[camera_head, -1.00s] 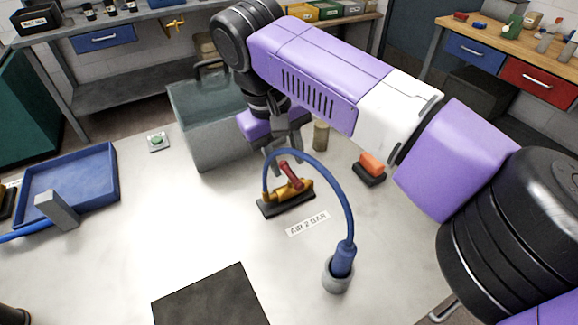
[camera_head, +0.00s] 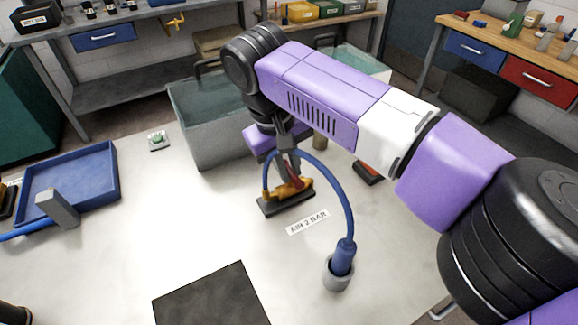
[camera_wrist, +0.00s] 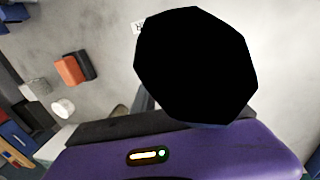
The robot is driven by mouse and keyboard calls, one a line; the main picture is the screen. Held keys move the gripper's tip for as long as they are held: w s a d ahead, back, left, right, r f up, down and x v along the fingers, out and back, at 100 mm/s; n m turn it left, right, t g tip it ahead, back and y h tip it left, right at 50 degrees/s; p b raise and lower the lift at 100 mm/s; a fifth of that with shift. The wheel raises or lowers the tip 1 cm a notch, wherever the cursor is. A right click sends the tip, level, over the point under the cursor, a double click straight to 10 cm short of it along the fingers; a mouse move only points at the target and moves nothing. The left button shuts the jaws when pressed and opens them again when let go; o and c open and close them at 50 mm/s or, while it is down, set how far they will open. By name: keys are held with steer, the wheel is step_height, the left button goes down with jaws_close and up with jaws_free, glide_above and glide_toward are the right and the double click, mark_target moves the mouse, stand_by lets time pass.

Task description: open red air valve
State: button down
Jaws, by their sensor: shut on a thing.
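The air valve has a brass body (camera_head: 275,194) on a black base plate (camera_head: 290,206) on the pale bench. Its red handle (camera_head: 298,182) shows only in part behind my fingers. My gripper (camera_head: 290,172) comes down from above and is shut on the red handle. A blue hose (camera_head: 347,205) arches from the valve to a blue fitting standing in a grey cup (camera_head: 338,277). In the wrist view a black round shape (camera_wrist: 196,65) hides the fingertips and the valve. I cannot tell the handle's exact angle.
A glass-walled tank (camera_head: 205,130) stands behind the valve. An orange and black block (camera_wrist: 72,68) lies to its right, partly hidden by my arm in the head view. A blue tray (camera_head: 70,185) is at left, a dark mat (camera_head: 210,297) in front.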

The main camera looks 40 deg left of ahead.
steer(key=shift+p, duration=0.4)
steer(key=n+p, duration=0.2)
steer(key=n, duration=0.1)
steer(key=shift+s+d+r+y+p, duration=0.1)
steer(key=shift+r+y+p, duration=0.05)
steer(key=shift+y+p, duration=0.2)
steer(key=n+y+p, duration=0.1)
steer(key=n+p, duration=0.2)
steer(key=n, duration=0.2)
steer(key=shift+n+p, duration=0.3)
steer(key=n+p, duration=0.1)
steer(key=n, duration=0.3)
steer(key=shift+d+y, duration=0.15)
steer(key=shift+y, duration=0.2)
steer(key=n+g, duration=0.1)
steer(key=n, duration=0.4)
steer(key=shift+p, duration=0.35)
steer(key=shift+n, duration=0.3)
steer(key=c, duration=1.4)
jaws_free()
